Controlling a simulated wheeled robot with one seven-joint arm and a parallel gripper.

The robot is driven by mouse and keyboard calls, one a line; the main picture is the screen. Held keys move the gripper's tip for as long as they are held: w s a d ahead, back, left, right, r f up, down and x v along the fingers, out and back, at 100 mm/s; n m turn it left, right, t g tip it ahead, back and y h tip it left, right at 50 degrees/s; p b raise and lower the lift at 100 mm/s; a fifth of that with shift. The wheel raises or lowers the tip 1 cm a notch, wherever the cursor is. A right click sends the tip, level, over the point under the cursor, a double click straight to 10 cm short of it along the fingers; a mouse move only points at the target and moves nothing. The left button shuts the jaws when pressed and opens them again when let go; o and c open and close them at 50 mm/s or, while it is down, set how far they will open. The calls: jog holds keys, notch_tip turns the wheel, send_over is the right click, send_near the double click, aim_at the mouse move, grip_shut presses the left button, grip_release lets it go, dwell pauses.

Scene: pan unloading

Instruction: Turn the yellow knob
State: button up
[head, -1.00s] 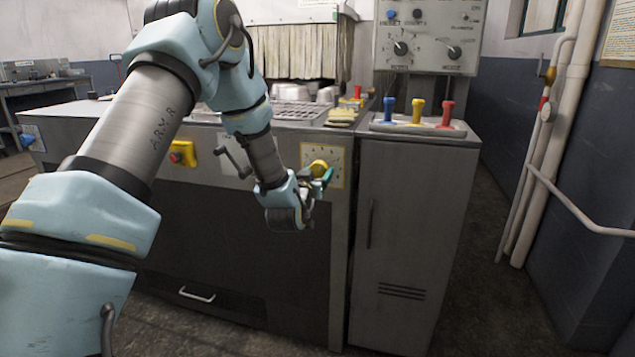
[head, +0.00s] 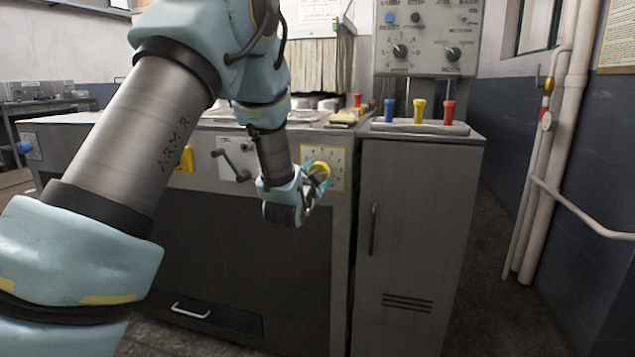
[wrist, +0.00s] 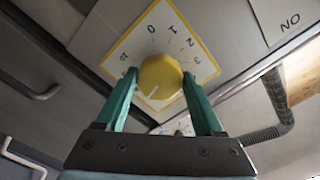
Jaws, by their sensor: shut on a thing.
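The yellow knob (head: 320,168) is on the front of the grey machine, at the upper right of its front panel. It sits on a white dial plate (head: 338,180) with a yellow border. In the wrist view the knob (wrist: 160,76) is round, with a pale mark toward its lower left, and numbers ring it on the plate (wrist: 165,25). My gripper (wrist: 160,88) has green fingers, one on each side of the knob, and is shut on it. In the head view my gripper (head: 318,181) is partly hidden by my wrist.
A crank handle (head: 232,163) on a white plate is left of the dial. A grey cabinet (head: 415,230) stands to the right, topped by blue, yellow and red levers (head: 419,111). Pipes (head: 545,150) run along the right wall. The floor before the machine looks clear.

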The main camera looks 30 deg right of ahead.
jog(key=shift+m+b, duration=0.45)
jog(key=shift+m, duration=0.75)
jog(key=o, duration=1.4)
jog(key=shift+c, duration=0.2)
jog(key=v, duration=1)
jog(key=shift+s+a, duration=0.3)
